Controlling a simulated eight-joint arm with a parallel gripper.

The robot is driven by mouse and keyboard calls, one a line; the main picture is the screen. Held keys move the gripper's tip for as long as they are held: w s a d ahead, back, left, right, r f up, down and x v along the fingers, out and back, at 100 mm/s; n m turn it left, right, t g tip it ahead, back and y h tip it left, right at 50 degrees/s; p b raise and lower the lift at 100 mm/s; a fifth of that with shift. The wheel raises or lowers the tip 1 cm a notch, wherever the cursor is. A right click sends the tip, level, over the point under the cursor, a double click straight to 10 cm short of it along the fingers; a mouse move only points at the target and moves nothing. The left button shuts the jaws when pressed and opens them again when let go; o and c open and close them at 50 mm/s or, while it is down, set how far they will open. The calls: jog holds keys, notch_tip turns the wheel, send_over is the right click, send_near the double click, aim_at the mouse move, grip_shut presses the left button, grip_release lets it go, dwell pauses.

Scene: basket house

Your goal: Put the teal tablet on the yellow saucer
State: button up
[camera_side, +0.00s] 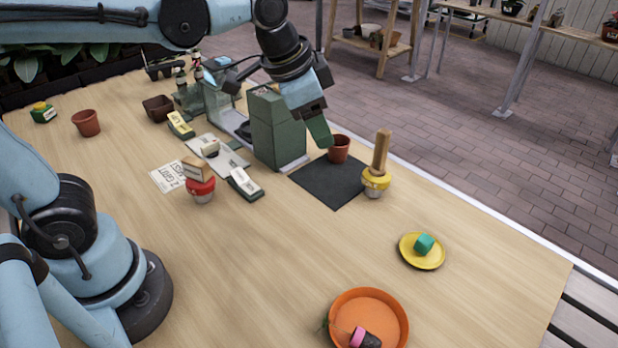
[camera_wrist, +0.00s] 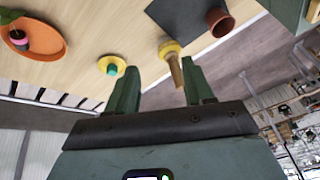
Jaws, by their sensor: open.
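The teal tablet (camera_side: 424,244) is a small block lying on the yellow saucer (camera_side: 408,259) at the right of the table in the side view. In the wrist view the teal tablet (camera_wrist: 112,69) also shows on the yellow saucer (camera_wrist: 102,63), at upper left beyond my fingers. My gripper (camera_side: 322,132) is up near the green machine, well away from the saucer. In the wrist view my gripper (camera_wrist: 160,80) has its two green fingers apart with nothing between them.
An orange dish (camera_side: 400,300) with a small pot in it is at the front. A yellow-based stamp with a wooden handle (camera_side: 380,155) stands beside a dark mat (camera_side: 335,185) and a terracotta pot (camera_side: 339,150). A green machine (camera_side: 275,125) stands left of my gripper. The table's middle is clear.

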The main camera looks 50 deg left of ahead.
jog(key=s+a+f+n+t, duration=0.2)
jog(key=s+a+f+n, duration=0.3)
jog(key=s+a+n, duration=0.1)
jog(key=shift+s+a+t+y, duration=0.3)
jog(key=shift+s+a+y, duration=0.15)
jog(key=shift+s, duration=0.2)
jog(key=shift+r, duration=0.1)
dwell(0.7)
